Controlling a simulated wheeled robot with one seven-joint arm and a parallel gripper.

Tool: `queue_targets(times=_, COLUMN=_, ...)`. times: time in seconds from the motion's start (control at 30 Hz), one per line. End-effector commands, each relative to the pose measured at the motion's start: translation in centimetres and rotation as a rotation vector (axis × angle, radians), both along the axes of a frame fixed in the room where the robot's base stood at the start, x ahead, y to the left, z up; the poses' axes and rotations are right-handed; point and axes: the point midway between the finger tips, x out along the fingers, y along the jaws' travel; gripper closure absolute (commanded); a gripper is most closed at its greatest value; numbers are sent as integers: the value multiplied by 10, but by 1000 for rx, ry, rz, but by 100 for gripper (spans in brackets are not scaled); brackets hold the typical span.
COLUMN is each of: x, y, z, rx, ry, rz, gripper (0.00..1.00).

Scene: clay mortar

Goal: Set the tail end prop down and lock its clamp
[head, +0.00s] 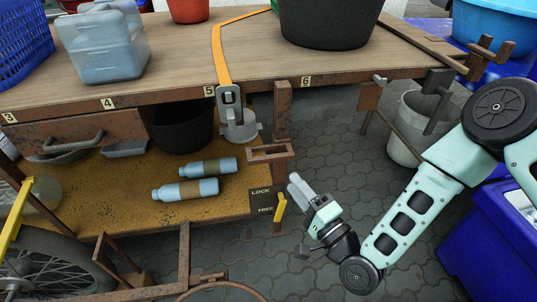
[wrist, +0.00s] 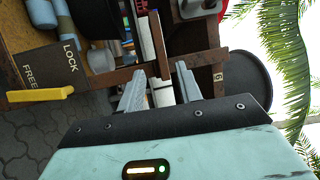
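The prop is a rusty upright post (head: 282,105) at the table's right part, with a rectangular handle frame (head: 270,152) below the tabletop. Below it is a dark plate (head: 261,200) marked LOCK above FREE, with a yellow clamp lever (head: 280,207) at its right edge, slanting down beside FREE. In the wrist view, the plate (wrist: 45,72) and lever (wrist: 40,95) lie left of my fingers. My gripper (head: 298,190) is just right of the plate; its fingers (wrist: 159,75) are apart, the rusty frame bar just beyond their tips. I cannot tell whether the post's foot touches the paving.
The wooden table (head: 160,40) carries a blue-grey canister (head: 100,45) and a dark tub (head: 328,20). Bottles (head: 187,190) lie on the lower shelf. A wheel (head: 45,270) stands front left, a grey bucket (head: 408,125) behind my arm.

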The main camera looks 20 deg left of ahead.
Motion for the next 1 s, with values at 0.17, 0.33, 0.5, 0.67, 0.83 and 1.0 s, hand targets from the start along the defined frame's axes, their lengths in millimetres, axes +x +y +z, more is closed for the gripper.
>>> queue_targets(times=0.17, x=22, y=32, z=6, rx=3, ry=-3, rz=0, gripper=65)
queue_targets(times=0.33, x=42, y=59, z=11, rx=1, ry=-3, rz=0, gripper=65)
queue_targets(times=0.5, x=58, y=81, z=16, rx=2, ry=-3, rz=0, gripper=65)
queue_targets(times=0.67, x=66, y=93, z=18, rx=-1, ry=1, rz=1, gripper=65)
queue_targets(times=0.83, x=69, y=97, z=20, rx=0, ry=1, rz=0, gripper=65)
queue_targets(times=1.0, x=69, y=96, z=20, rx=0, ry=1, rz=0, gripper=65)
